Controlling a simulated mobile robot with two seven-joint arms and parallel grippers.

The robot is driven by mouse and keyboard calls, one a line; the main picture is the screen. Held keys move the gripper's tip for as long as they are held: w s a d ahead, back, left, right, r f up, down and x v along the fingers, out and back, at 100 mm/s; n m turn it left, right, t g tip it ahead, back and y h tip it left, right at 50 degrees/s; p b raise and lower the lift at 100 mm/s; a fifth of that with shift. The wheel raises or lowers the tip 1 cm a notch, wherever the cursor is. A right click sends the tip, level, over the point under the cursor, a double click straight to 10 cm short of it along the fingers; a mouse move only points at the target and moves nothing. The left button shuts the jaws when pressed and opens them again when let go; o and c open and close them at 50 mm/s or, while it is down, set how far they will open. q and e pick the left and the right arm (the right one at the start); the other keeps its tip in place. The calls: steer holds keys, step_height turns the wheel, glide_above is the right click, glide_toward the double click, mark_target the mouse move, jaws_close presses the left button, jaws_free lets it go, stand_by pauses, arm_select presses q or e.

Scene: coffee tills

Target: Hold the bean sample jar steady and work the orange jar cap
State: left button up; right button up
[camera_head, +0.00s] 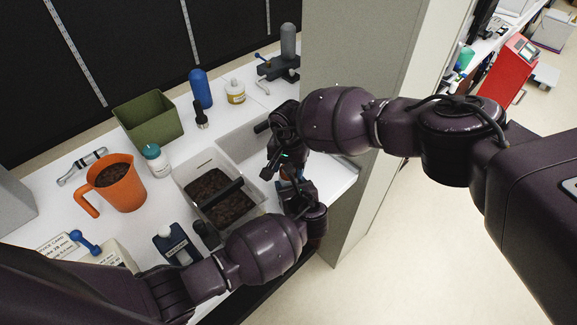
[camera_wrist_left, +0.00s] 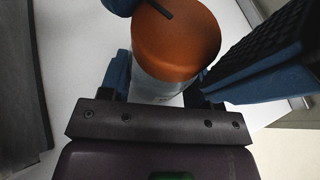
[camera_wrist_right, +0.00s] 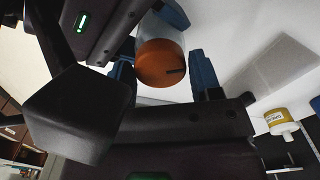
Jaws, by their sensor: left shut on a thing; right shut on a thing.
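The orange jar cap (camera_wrist_left: 178,45) sits on the clear bean sample jar (camera_wrist_left: 158,88) in the left wrist view, with a dark line on its top. The cap also shows in the right wrist view (camera_wrist_right: 161,63). My left gripper (camera_head: 298,194) is shut around the jar body below the cap; its blue fingers stand on both sides of the jar. My right gripper (camera_head: 287,165) comes from above and is shut on the cap, its blue fingers at the cap's sides. In the head view the grippers hide most of jar and cap.
A grey bin with dark beans (camera_head: 178,178) stands just left of the grippers. An orange jug (camera_head: 121,188), a green box (camera_head: 147,118), a white jar with teal lid (camera_head: 157,161) and a blue bottle (camera_head: 201,88) stand farther left. A grey pillar (camera_head: 365,60) rises behind my right arm.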

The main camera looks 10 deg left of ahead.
steer(key=o, duration=1)
steer(key=shift+m, duration=0.4)
step_height(320, 180, up, 12)
arm_select(q)
steer(key=o, duration=1.3)
steer(key=shift+s+d, duration=0.1)
